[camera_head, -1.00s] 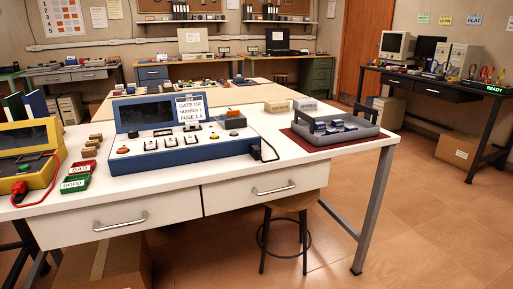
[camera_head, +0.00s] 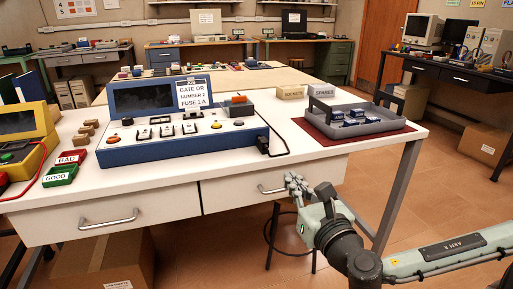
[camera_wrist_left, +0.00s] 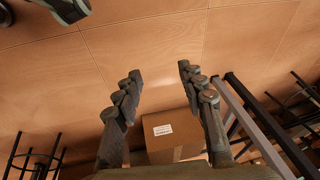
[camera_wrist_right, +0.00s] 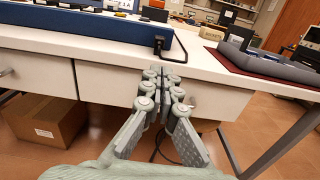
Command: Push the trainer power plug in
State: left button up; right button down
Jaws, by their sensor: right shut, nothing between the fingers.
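My left gripper (camera_wrist_left: 160,72) is open and empty above the floor.
A grey tray (camera_head: 398,126) with blue-and-white items lies on a dark red mat right of the trainer. Red BAD (camera_head: 72,157) and green GOOD (camera_head: 58,177) bins stand left. The drawer handle (camera_head: 272,190) and a stool are near my right gripper.

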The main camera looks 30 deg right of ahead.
jog(key=b, duration=0.3)
send_near(265, 145)
jog(key=x, duration=0.5)
jog(key=shift+w, duration=0.25)
pick_arm(q)
jog(key=a+v, duration=0.1)
jog(key=v, duration=0.6)
jog(key=shift+w+r+t, duration=0.3)
jog(key=shift+r, duration=0.05)
pick_arm(e)
jog(key=shift+w+d, duration=0.2)
jog(key=shift+w, duration=0.4)
